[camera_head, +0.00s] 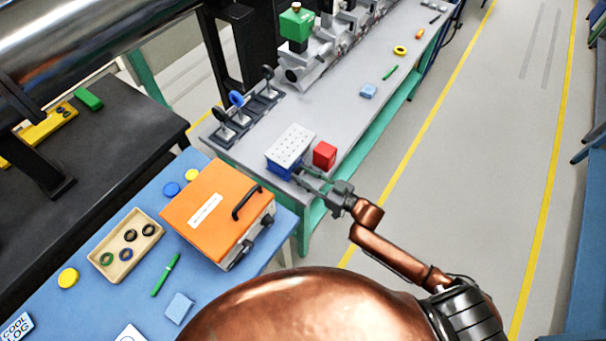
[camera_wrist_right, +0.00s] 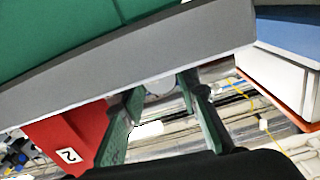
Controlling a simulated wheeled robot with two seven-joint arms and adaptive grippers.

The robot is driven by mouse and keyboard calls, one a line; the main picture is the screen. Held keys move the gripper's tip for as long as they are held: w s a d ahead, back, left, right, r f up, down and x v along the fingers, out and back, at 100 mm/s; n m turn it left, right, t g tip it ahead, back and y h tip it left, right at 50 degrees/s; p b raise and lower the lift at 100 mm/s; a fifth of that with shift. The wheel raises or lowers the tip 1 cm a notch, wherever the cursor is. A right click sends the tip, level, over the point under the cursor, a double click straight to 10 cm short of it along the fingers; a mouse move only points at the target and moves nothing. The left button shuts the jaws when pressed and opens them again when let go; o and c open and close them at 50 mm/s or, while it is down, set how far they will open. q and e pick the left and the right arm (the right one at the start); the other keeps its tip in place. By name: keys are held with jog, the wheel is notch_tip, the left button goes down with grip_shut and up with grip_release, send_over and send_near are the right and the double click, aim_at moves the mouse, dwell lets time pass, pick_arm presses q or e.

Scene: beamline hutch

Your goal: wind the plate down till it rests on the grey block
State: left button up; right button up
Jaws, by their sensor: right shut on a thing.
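A white plate (camera_head: 291,142) with rows of small holes lies on top of a blue body (camera_head: 283,169) near the front end of the grey bench. My right gripper (camera_head: 308,178) reaches in from the right to the near side of that body. In the right wrist view its two green-padded fingers (camera_wrist_right: 160,88) are on either side of a small pale rounded part (camera_wrist_right: 159,85), and it is shut on this part, which looks like a knob. No grey block can be made out; the space under the plate is hidden. My left gripper is out of view.
A red block (camera_head: 324,154) stands just right of the plate; it shows a "2" label in the right wrist view (camera_wrist_right: 66,135). An orange case (camera_head: 212,212) sits on the blue table in front. Lens mounts (camera_head: 236,110) stand behind. The floor right of the bench is clear.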

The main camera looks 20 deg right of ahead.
jog(key=shift+c, duration=1.3)
jog(key=shift+r+n+p, duration=0.15)
jog(key=shift+n+p, duration=0.6)
jog(key=shift+n, duration=0.95)
jog(key=o, duration=1.1)
jog(key=shift+o, duration=0.2)
